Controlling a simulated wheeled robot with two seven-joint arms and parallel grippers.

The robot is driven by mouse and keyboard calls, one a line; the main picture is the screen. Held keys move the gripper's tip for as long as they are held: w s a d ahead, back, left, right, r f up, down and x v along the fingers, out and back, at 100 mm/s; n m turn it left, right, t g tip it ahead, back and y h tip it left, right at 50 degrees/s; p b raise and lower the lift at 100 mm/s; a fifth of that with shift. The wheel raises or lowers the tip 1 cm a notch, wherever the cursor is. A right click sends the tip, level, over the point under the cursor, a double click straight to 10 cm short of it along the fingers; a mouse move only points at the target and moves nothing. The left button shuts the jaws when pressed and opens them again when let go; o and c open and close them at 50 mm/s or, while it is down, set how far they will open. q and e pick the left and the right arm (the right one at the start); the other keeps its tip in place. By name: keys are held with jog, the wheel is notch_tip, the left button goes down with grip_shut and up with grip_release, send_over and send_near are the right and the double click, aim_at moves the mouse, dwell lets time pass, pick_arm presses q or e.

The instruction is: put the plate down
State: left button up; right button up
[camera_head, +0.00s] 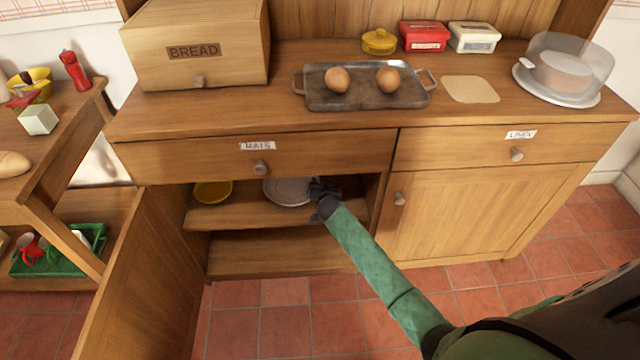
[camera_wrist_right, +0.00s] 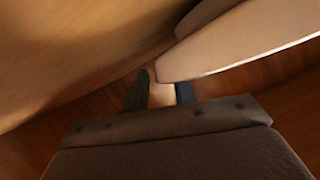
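A pale grey plate (camera_head: 288,191) lies flat inside the open cabinet, at the level of the upper shelf (camera_head: 240,214). My right gripper (camera_head: 318,190) reaches into the cabinet at the plate's right edge. In the right wrist view the plate (camera_wrist_right: 245,40) spans the upper right, with its rim at the fingertips (camera_wrist_right: 162,88). The two dark fingers stand apart with a pale surface between them. I cannot tell whether they press on the rim, or whether the plate rests fully on the shelf. My left gripper is not in view.
A yellow dish (camera_head: 212,191) sits on the same shelf at the left. The open cabinet door (camera_head: 135,285) stands at the left. The drawer (camera_head: 320,157) is close above the opening. The lower shelf (camera_head: 280,252) is empty. A tray (camera_head: 365,97) with two eggs is on the countertop.

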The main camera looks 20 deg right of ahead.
jog(key=shift+r, duration=0.1)
jog(key=v, duration=1.2)
jog(key=shift+p, duration=0.4)
jog(key=s+a+f+n+g+y, duration=0.2)
jog(key=s+a+f, duration=0.4)
jog(key=s, duration=0.7)
jog(key=s+a+f+n+g+y, duration=0.2)
jog(key=s+a+f, duration=0.5)
jog(key=s, duration=0.6)
jog(key=s+a+f+n+g+y, duration=0.2)
jog(key=s+a+f+n, duration=0.2)
jog(key=s, duration=0.9)
jog(key=a+f, duration=0.3)
jog(key=a, duration=0.1)
jog(key=shift+s+a, duration=0.25)
jog(key=shift+a, duration=0.1)
